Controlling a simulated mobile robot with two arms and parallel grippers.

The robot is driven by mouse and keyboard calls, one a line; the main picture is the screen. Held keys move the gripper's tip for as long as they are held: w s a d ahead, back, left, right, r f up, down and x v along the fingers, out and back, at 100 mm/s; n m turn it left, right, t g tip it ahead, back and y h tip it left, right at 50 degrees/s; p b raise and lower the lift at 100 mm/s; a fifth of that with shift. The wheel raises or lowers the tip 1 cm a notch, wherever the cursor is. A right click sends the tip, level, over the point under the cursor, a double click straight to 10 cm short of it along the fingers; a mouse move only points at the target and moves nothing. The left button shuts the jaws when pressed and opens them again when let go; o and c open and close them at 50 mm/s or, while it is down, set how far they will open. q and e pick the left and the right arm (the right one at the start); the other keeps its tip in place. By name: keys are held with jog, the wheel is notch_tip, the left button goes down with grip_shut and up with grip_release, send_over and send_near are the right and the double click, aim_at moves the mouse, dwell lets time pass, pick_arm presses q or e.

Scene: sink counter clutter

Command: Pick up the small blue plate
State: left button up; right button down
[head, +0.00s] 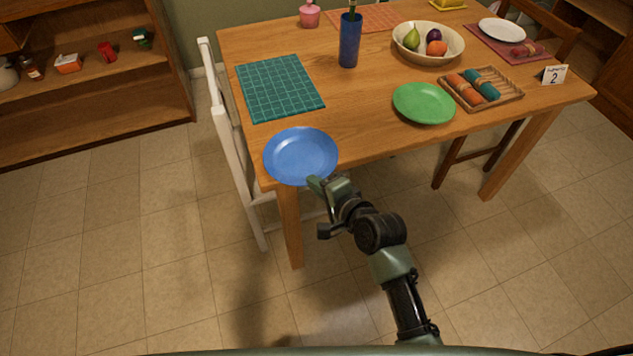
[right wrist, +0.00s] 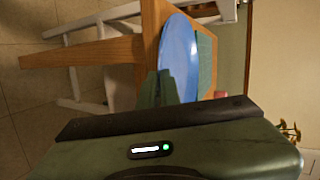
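The small blue plate (head: 301,154) is at the near left corner of the wooden table, its near rim reaching past the front edge. My right gripper (head: 316,184) is at this near rim, coming from the front. In the right wrist view the blue plate (right wrist: 180,55) shows steeply from the side, and the green fingers (right wrist: 159,85) are close together at its rim. They look shut on the rim, which they partly hide. I cannot tell whether the plate rests on the table or is slightly raised. My left gripper is not in view.
A teal grid mat (head: 279,88) lies behind the plate. A green plate (head: 424,103), a wooden tray (head: 508,100), a fruit bowl (head: 403,53) and a blue vase (head: 349,42) stand farther right and back. A white chair (head: 228,135) is close on the left. The middle front tabletop is clear.

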jog(key=shift+s+a, duration=0.25)
jog(key=shift+s, duration=0.45)
jog(key=c, duration=1.6)
grip_release()
jog(key=shift+w+f, duration=0.1)
jog(key=shift+w, duration=0.1)
jog(key=shift+o, duration=0.2)
jog(key=shift+d, duration=0.1)
jog(key=v, duration=0.8)
jog(key=shift+p, duration=0.35)
jog(key=shift+w, duration=0.1)
